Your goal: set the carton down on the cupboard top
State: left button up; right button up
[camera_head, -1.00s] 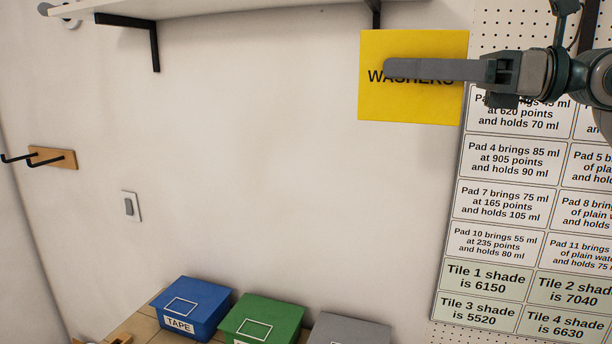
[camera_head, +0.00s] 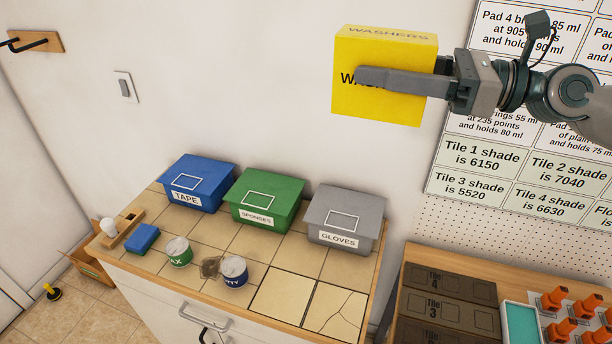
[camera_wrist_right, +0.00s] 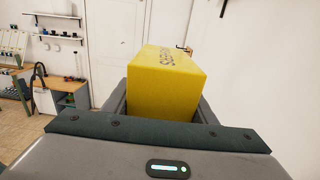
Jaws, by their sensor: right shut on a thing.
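The yellow carton (camera_head: 385,55), marked WASHERS, is held in the air above the cupboard, near the wall. My right gripper (camera_head: 400,82) is shut on it, with one finger across its front face. The carton also shows in the right wrist view (camera_wrist_right: 165,85), upright between the fingers. The cupboard top (camera_head: 215,273) is a tiled surface with a wooden edge, below the carton and clear of it. My left gripper is not in view.
Blue (camera_head: 197,183), green (camera_head: 265,199) and grey (camera_head: 345,213) lidded bins stand along the back of the cupboard top. The front-right tiles (camera_head: 285,295) are bare.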

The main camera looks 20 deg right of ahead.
jog(key=a+f, duration=0.3)
jog(key=f, duration=1.2)
jog(key=a+f+g, duration=0.1)
jog(key=a+f, duration=0.3)
jog(key=f, duration=1.1)
jog(key=shift+s+a+n+y, duration=0.15)
jog(key=shift+a+n+y, duration=0.15)
jog(key=shift+n, duration=0.1)
